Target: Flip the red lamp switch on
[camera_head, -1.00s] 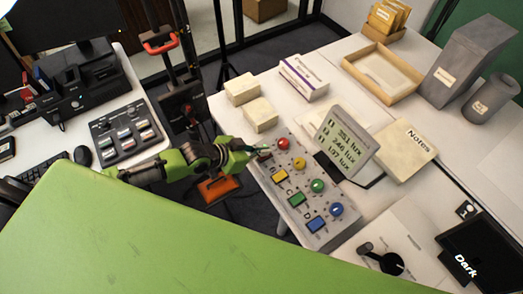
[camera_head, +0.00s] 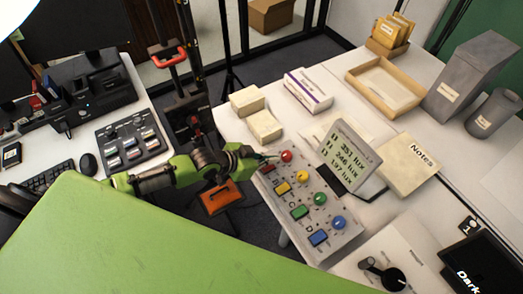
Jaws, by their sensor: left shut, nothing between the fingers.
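The grey control panel (camera_head: 322,245) lies at the near left edge of the white desk. It has round knobs and rectangular switches in red, yellow, green and blue. The red rectangular switch (camera_head: 267,169) is at its far left corner, beside the red round knob (camera_head: 287,156). My left gripper (camera_head: 264,158) is shut and empty, with its tips at the red switch, close to the red knob. I cannot tell whether the tips touch the switch, nor which way it is set. My right gripper is out of view.
A lux display (camera_head: 348,152) stands just right of the panel. Cream blocks (camera_head: 264,126) sit beyond the panel's far end. A Notes book (camera_head: 408,164), a wooden tray (camera_head: 357,77) and a dark tablet (camera_head: 484,262) occupy the desk. A green surface (camera_head: 150,245) fills the lower left.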

